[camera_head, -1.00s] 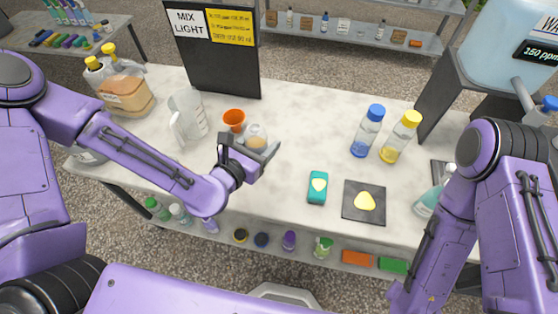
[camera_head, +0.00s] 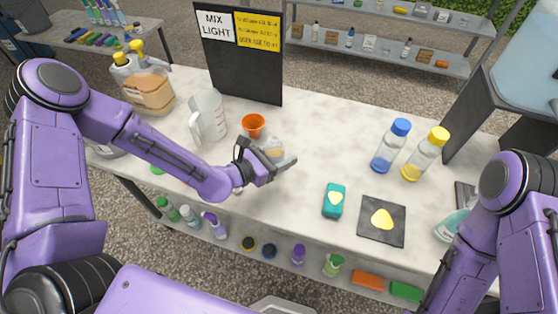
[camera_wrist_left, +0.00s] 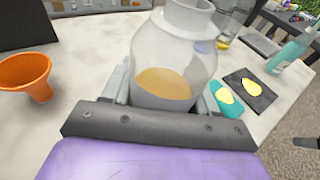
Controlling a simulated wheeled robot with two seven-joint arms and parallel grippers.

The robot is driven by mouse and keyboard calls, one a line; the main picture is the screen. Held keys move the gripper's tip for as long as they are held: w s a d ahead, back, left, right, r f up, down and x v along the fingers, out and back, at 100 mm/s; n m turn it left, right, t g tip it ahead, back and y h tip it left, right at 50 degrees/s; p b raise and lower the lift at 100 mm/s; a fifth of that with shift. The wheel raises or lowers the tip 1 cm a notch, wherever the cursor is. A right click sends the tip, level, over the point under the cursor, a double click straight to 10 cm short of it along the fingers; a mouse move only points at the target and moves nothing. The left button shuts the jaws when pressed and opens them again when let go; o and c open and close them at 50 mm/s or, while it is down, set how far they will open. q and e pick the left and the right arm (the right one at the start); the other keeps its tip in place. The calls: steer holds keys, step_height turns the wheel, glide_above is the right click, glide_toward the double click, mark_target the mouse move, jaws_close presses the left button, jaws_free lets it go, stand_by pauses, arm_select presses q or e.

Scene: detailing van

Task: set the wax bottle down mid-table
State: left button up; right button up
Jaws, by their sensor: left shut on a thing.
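The wax bottle (camera_head: 274,147) is a clear, wide-bodied bottle with a little amber liquid. My left gripper (camera_head: 277,164) is shut on it, near the table's middle-left, just right of the orange funnel. In the left wrist view the bottle (camera_wrist_left: 170,65) stands about upright between the fingers (camera_wrist_left: 165,98). Its bottom is hidden behind the gripper, so I cannot tell whether it touches the table. The table (camera_head: 320,140) has a pale, marbled top. My right arm is at the right edge; its gripper is out of frame.
The orange funnel (camera_head: 253,125) and a clear jug (camera_head: 208,116) stand to the left. A teal block (camera_head: 334,201), a dark mat (camera_head: 370,231), and blue-capped (camera_head: 390,147) and yellow-capped (camera_head: 425,155) bottles are to the right. The tabletop between is clear.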

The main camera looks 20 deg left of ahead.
arm_select(q)
steer(key=shift+w+a+f, duration=0.1)
steer(key=shift+w+f, duration=0.15)
steer(key=shift+f, duration=0.6)
steer(key=shift+w+a+f, duration=0.15)
steer(key=shift+w+f, duration=0.05)
steer(key=shift+f, duration=0.65)
steer(key=shift+w+a+f, duration=0.1)
steer(key=shift+w+f, duration=0.15)
steer(key=shift+f, duration=0.6)
steer(key=o, duration=1.2)
steer(key=shift+c, duration=0.2)
steer(key=shift+r, duration=0.35)
steer(key=v, duration=1.2)
steer(key=shift+f, duration=0.2)
